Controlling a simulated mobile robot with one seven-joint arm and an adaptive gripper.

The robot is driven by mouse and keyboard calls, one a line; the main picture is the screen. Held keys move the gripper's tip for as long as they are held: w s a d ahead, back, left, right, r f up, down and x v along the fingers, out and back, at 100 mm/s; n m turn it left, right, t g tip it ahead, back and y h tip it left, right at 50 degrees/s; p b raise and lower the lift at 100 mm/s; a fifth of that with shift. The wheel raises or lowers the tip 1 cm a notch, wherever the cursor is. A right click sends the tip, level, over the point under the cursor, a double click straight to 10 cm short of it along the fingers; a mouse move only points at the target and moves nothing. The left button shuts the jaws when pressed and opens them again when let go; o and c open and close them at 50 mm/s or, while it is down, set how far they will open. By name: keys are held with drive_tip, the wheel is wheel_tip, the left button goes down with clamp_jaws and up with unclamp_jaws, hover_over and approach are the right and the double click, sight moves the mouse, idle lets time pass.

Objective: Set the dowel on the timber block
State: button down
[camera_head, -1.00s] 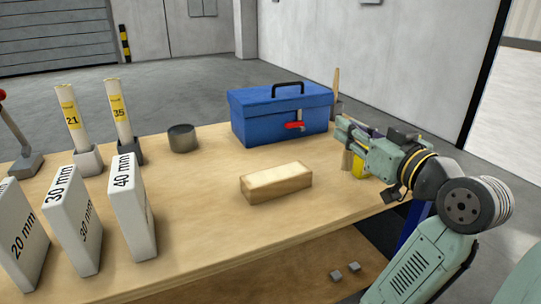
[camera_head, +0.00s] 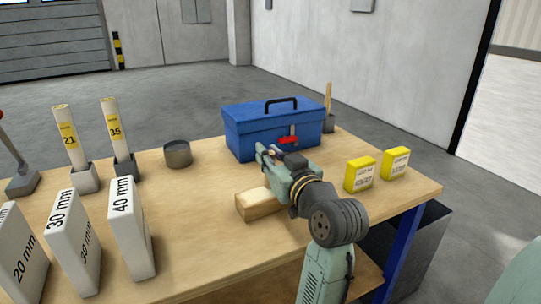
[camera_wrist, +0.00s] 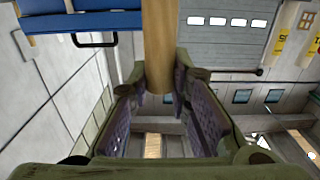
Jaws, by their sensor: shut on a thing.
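The timber block (camera_head: 258,204) is a pale wooden block lying flat near the middle of the workbench; my arm hides its right part in the head view. My gripper (camera_head: 266,153) is above and behind the block, in front of the blue toolbox. In the wrist view my gripper (camera_wrist: 160,78) is shut on the dowel (camera_wrist: 159,38), a plain round wooden rod that runs from between the fingertips to the top edge of the picture. In the head view the dowel is mostly hidden, and I cannot tell its height over the block.
The blue toolbox (camera_head: 270,128) stands close behind my gripper. Two yellow-and-white boxes (camera_head: 360,174) (camera_head: 396,163) stand to the right. A grey round tin (camera_head: 178,154), two labelled tubes and several white gauge blocks (camera_head: 130,225) stand to the left. The bench front is clear.

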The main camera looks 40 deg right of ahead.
drive_tip(key=shift+f, duration=0.45)
drive_tip(key=shift+f, duration=0.1)
drive_tip(key=c, duration=1.5)
unclamp_jaws()
drive_tip(key=shift+s+r, duration=0.1)
drive_tip(key=shift+r, duration=0.15)
drive_tip(key=b+v, duration=0.2)
drive_tip(key=v, duration=1)
drive_tip(key=shift+f, duration=0.15)
